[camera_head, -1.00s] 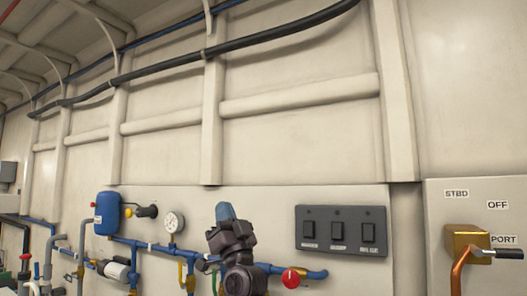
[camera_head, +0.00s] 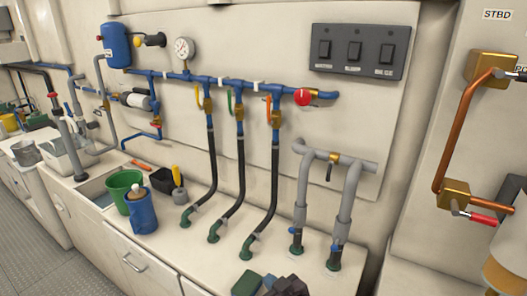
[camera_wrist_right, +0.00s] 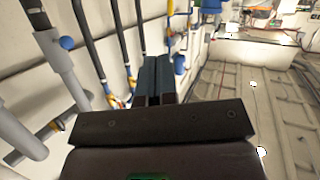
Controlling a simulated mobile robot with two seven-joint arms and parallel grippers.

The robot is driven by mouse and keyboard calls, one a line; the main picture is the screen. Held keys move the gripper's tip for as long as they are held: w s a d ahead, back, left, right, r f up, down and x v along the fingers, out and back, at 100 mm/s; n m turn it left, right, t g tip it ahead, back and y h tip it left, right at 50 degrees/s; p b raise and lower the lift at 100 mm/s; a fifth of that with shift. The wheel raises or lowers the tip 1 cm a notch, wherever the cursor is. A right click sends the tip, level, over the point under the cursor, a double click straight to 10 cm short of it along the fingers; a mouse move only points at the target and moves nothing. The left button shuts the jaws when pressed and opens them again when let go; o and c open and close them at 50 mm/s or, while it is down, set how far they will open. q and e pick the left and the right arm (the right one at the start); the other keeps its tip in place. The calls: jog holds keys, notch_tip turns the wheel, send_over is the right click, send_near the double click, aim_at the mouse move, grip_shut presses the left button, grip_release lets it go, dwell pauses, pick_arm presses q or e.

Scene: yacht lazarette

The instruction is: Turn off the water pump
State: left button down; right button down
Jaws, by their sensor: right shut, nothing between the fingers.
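A dark switch panel (camera_head: 404,70) with three black rocker switches is on the wall at the upper right in the head view. The left switch (camera_head: 324,50), middle switch (camera_head: 354,51) and right switch (camera_head: 386,54) have labels below them, too small to read. My right gripper (camera_head: 270,283) shows only in part at the bottom edge, well below the panel. In the right wrist view, its blue fingers (camera_wrist_right: 154,78) are together with nothing between them. My left gripper is not in view.
A blue pipe (camera_head: 200,79) with a red knob (camera_head: 304,97) runs below the panel. Black hoses (camera_head: 240,165) and grey pipes (camera_head: 347,205) rise from the counter (camera_head: 190,247). A green bucket (camera_head: 122,190) and a blue container (camera_head: 142,214) stand at left. A copper pipe (camera_head: 462,120) is at right.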

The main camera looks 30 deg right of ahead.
jog(key=s+f+g, duration=0.3)
jog(key=s+f, duration=0.5)
jog(key=s, duration=0.5)
jog(key=shift+d+f+m+h, duration=0.3)
jog(key=shift+f+m+h, duration=0.1)
jog(key=shift+r, duration=0.1)
